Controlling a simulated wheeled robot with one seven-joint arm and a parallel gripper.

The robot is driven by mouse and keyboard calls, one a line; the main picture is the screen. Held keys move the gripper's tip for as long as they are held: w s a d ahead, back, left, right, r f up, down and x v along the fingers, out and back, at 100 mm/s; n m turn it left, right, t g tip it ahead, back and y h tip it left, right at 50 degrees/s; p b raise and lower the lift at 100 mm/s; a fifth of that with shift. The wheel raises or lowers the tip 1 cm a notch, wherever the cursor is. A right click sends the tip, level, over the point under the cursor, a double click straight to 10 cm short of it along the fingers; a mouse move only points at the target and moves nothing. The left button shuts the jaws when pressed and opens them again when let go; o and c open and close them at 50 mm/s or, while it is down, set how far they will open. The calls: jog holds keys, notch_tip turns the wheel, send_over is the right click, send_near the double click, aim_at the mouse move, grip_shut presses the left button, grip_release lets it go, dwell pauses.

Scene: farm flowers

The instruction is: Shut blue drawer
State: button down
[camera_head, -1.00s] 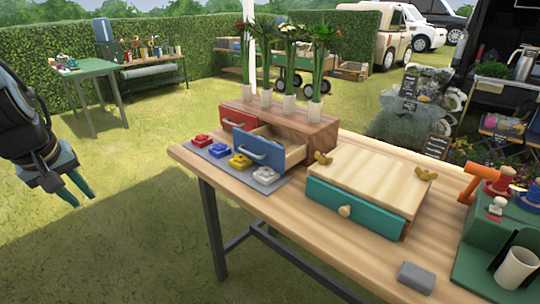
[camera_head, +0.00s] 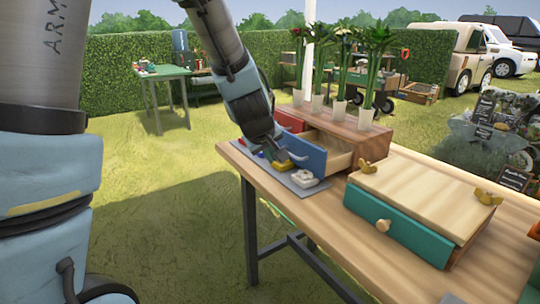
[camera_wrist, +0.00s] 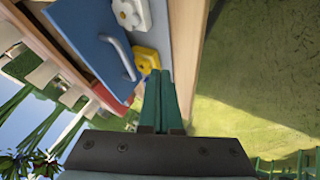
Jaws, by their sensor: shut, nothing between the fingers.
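The blue drawer (camera_head: 306,158) stands pulled out of the wooden drawer box (camera_head: 370,143) on the table, its open inside showing in the head view. Its front and pale curved handle (camera_wrist: 118,54) show in the wrist view. My gripper (camera_head: 285,160) is in front of the blue drawer, above the grey mat, close to the yellow piece (camera_wrist: 147,60). In the wrist view its two green fingers (camera_wrist: 160,95) are together and empty, to one side of the handle. I cannot tell whether they touch anything.
The red drawer (camera_head: 288,122) is beside the blue one, partly behind my arm. A white piece (camera_head: 304,178) lies on the grey mat. Potted plants (camera_head: 366,116) stand on the box. A chest with a teal drawer (camera_head: 405,228) is to the right. Grass lies left of the table.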

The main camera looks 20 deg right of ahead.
jog(key=x, duration=0.3)
jog(key=shift+f, duration=0.15)
jog(key=shift+w+d+r+p, duration=0.1)
jog(key=shift+d+r+p, duration=0.25)
jog(key=shift+d+p, duration=0.2)
jog(key=shift+w+d+r+p, duration=0.1)
jog(key=shift+d+r+p, duration=0.3)
jog(key=shift+d, duration=0.2)
jog(key=shift+w+d+f, duration=0.1)
jog(key=shift+w+d, duration=0.05)
jog(key=shift+d, duration=0.5)
jog(key=shift+d+p, duration=0.3)
jog(key=shift+p, duration=0.3)
jog(key=d+p, duration=0.2)
jog(key=d, duration=0.1)
jog(key=w+d+p, duration=0.1)
jog(key=d+p, duration=0.2)
jog(key=w+d+p, duration=0.1)
jog(key=d+p, duration=0.2)
jog(key=shift+d+r, duration=0.25)
jog(key=shift+w+d+f+p, duration=0.1)
jog(key=shift+d+f+p, duration=0.1)
jog(key=shift+d+p, duration=0.35)
jog(key=shift+d, duration=0.2)
